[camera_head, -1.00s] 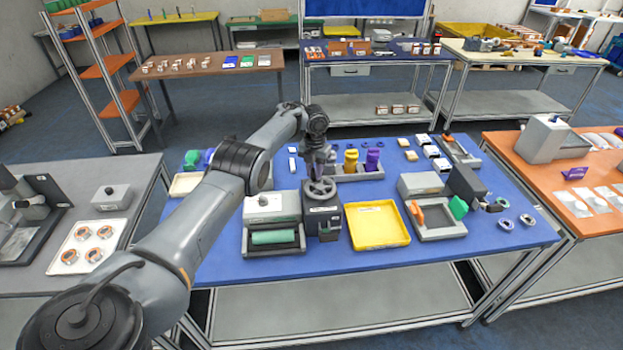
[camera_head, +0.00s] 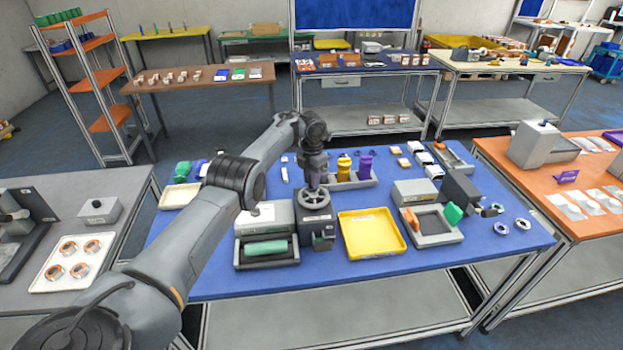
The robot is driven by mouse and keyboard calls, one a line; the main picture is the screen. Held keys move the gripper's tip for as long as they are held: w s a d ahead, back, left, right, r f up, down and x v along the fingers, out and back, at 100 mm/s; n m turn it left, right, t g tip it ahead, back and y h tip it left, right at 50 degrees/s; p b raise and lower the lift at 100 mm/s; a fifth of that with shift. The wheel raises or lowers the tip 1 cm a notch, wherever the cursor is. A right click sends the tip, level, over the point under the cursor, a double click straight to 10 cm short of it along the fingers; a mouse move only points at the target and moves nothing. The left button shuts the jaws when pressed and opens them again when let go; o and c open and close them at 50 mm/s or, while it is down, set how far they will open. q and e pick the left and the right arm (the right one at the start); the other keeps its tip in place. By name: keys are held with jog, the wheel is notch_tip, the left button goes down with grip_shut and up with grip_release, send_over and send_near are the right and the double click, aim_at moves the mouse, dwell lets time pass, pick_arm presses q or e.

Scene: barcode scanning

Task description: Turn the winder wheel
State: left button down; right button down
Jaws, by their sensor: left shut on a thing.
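The winder wheel (camera_head: 316,201) is a grey spoked wheel on top of a dark grey winder box (camera_head: 316,233) on the blue table. My left gripper (camera_head: 314,187) points down at the far side of the wheel's rim. It is shut there, on what looks like the wheel's handle; the contact is small and partly hidden by the gripper. A green roller (camera_head: 265,248) lies in the grey housing just left of the winder box. My right gripper is not in view.
A yellow tray (camera_head: 371,232) sits right of the winder. Behind are a grey holder with yellow (camera_head: 344,166) and purple (camera_head: 366,166) bottles. A grey frame with a green part (camera_head: 453,214) stands further right. Some blue table (camera_head: 480,258) is clear along the front right.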

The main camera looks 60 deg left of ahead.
pick_arm(q)
jog(key=c, duration=0.9)
grip_release()
jog(key=shift+c, duration=0.2)
notch_tip(320, 180, up, 11)
jog(key=p, duration=0.1)
jog(key=shift+f, duration=0.1)
